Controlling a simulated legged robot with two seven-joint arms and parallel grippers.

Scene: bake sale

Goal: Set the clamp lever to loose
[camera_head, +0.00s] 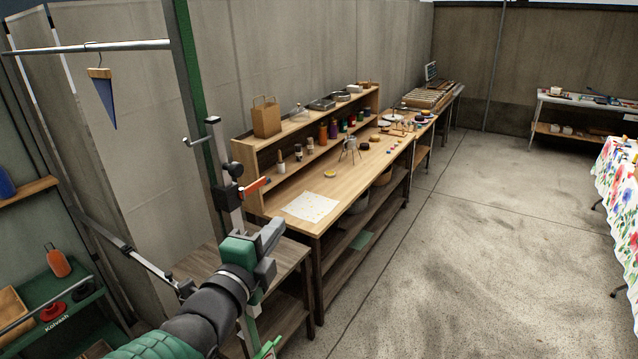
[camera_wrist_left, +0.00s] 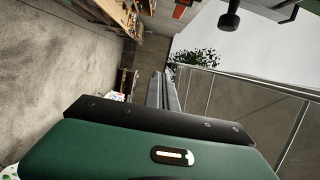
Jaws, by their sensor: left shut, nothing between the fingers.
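The clamp lever (camera_head: 253,187) is an orange-red handle sticking out to the right from a black clamp on the upright metal post (camera_head: 227,180), in the head view. A red-orange piece (camera_wrist_left: 180,10), probably this lever, shows at the top edge of the left wrist view, near a black knob (camera_wrist_left: 230,20). My left gripper (camera_head: 274,232) is in front of the post, below and slightly right of the lever, and apart from it. Its grey fingers (camera_wrist_left: 162,92) are together and empty. My right gripper is not in view.
A wooden workbench (camera_head: 365,175) with a shelf, jars and a paper bag (camera_head: 266,117) stands behind the post. A blue pennant (camera_head: 105,100) hangs from a rail at the left. A green shelf (camera_head: 75,325) stands at lower left.

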